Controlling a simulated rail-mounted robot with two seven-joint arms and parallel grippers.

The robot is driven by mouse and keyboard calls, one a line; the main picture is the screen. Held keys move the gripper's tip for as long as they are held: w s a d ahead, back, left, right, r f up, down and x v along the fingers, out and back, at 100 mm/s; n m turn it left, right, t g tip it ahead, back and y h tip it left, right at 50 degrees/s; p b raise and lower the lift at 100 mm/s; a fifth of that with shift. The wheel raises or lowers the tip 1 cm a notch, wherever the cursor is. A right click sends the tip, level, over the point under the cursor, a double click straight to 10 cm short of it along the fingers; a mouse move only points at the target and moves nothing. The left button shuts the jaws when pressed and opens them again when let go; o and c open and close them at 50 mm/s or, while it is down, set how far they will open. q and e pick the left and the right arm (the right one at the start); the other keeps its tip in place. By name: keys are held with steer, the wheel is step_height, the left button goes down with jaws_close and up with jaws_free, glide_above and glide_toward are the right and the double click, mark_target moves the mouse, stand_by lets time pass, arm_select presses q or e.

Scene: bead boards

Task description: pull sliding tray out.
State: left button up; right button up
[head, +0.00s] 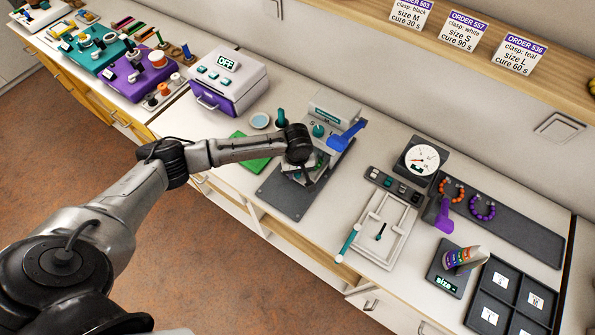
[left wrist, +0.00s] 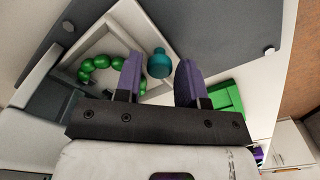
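The sliding tray (left wrist: 97,46) is a pale, square-walled tray holding a ring of green beads (left wrist: 88,65). It has a round teal knob (left wrist: 159,63) at its near side. In the head view the tray is mostly hidden under my left arm, at the grey press with the blue lever (head: 347,136). My left gripper (left wrist: 160,74) is open, its two purple fingers on either side of the knob in the left wrist view. I cannot tell whether they touch it. In the head view my left gripper (head: 302,168) is over the press's dark base plate. My right gripper is not in view.
A green mat (head: 254,152) lies left of the base plate, with a purple-and-white oven (head: 229,84) behind. A white frame jig (head: 385,228), dial gauge (head: 421,160) and dark sorting tray (head: 507,300) stand to the right. The base plate's front (head: 287,203) is bare.

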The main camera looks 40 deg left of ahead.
arm_select(q)
steer(key=shift+f, duration=0.15)
jaws_close()
stand_by(0.4)
